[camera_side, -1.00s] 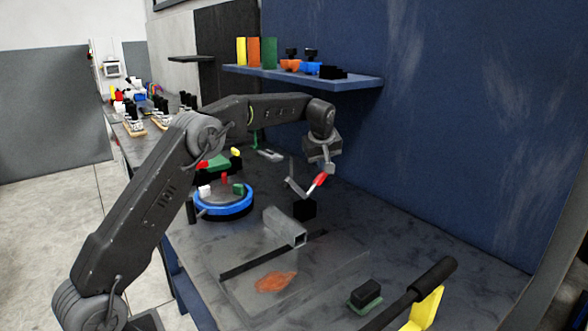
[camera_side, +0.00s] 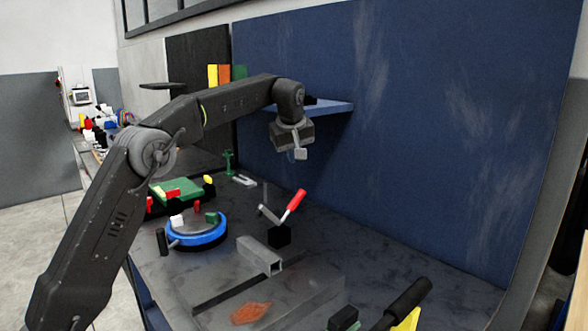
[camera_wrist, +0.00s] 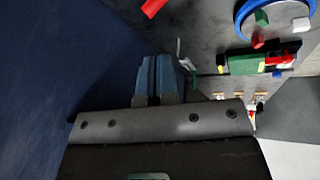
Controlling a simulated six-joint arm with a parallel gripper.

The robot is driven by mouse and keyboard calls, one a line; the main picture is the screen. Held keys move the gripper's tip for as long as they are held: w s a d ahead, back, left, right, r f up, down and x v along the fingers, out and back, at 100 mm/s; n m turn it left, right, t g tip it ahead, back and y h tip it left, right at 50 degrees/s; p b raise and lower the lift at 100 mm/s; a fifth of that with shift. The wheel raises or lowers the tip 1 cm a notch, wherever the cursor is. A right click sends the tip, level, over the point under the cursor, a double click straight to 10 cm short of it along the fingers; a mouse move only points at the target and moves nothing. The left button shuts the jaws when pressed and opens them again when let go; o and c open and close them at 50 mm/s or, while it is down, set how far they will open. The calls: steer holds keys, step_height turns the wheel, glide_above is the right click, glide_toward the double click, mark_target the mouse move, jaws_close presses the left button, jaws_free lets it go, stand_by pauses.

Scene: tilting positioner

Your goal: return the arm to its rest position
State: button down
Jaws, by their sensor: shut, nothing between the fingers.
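My gripper (camera_side: 299,154) hangs from my raised arm in front of the blue back panel, clear of the bench and holding nothing. The handle leans up to the right. It is apart from my gripper. A red piece, likely this handle, shows at the top edge of the wrist view (camera_wrist: 152,7).
A blue-rimmed round table (camera_side: 197,240) carries small blocks. A square metal tube (camera_side: 260,256) lies in front. A shelf (camera_side: 335,107) juts from the panel (camera_side: 420,140) behind my wrist. A green block (camera_side: 178,190) sits at the bench's far left. Air around the gripper is mostly free.

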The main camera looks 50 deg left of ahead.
steer(key=shift+s+d+r, duration=0.15)
steer(key=shift+s+r, duration=0.05)
steer(key=shift+r, duration=0.3)
